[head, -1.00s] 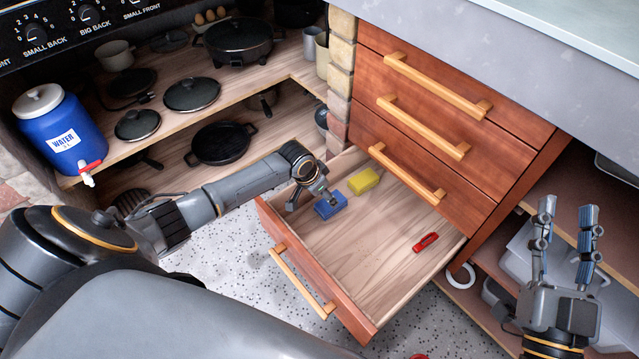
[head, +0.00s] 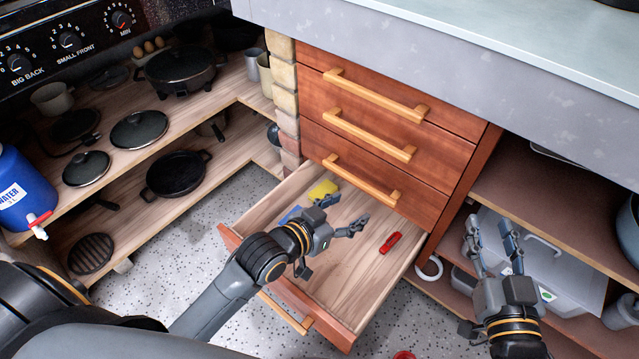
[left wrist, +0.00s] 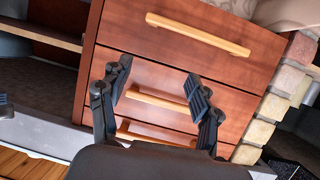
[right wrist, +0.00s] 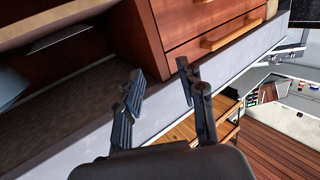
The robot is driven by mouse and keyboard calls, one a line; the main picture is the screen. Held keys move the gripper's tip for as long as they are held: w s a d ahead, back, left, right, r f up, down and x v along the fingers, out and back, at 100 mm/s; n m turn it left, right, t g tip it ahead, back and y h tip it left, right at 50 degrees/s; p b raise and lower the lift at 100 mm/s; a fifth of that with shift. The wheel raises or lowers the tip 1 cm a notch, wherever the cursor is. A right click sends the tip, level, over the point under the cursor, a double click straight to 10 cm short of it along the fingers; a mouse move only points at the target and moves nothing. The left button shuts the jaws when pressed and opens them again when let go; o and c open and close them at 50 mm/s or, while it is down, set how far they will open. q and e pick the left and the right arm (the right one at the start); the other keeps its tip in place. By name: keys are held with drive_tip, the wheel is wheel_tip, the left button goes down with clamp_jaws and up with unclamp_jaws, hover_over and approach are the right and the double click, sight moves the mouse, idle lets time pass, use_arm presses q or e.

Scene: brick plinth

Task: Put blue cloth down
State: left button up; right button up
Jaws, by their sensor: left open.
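The blue cloth (head: 290,214) lies in the open drawer (head: 240,222) near its left side, partly hidden behind my left gripper in the head view. My left gripper (head: 345,212) is open and empty above the drawer, to the right of the cloth and apart from it. In the left wrist view its spread fingers (left wrist: 160,76) point toward the closed drawer fronts, with nothing between them. My right gripper (head: 491,230) is open and empty in front of the shelves at the right. It also shows open in the right wrist view (right wrist: 160,72).
A yellow sponge-like block (head: 322,189) and a red item (head: 390,242) lie in the same drawer. Closed drawers with wooden handles (head: 368,136) rise behind it. Pans stand on the left shelves (head: 215,105). A blue water container (head: 22,190) is at far left.

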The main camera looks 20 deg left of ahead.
use_arm(q)
drive_tip(key=s+a+r+n+t+y, duration=0.1)
drive_tip(key=s+r+t, duration=0.1)
drive_tip(key=r, duration=0.4)
drive_tip(key=s+a+r+n+t, duration=0.1)
drive_tip(key=s+a+r+t, duration=0.1)
drive_tip(key=r, duration=0.4)
drive_tip(key=shift+s+a+t+y, duration=0.25)
drive_tip(key=shift+t+y, duration=0.05)
drive_tip(key=shift+y, duration=0.1)
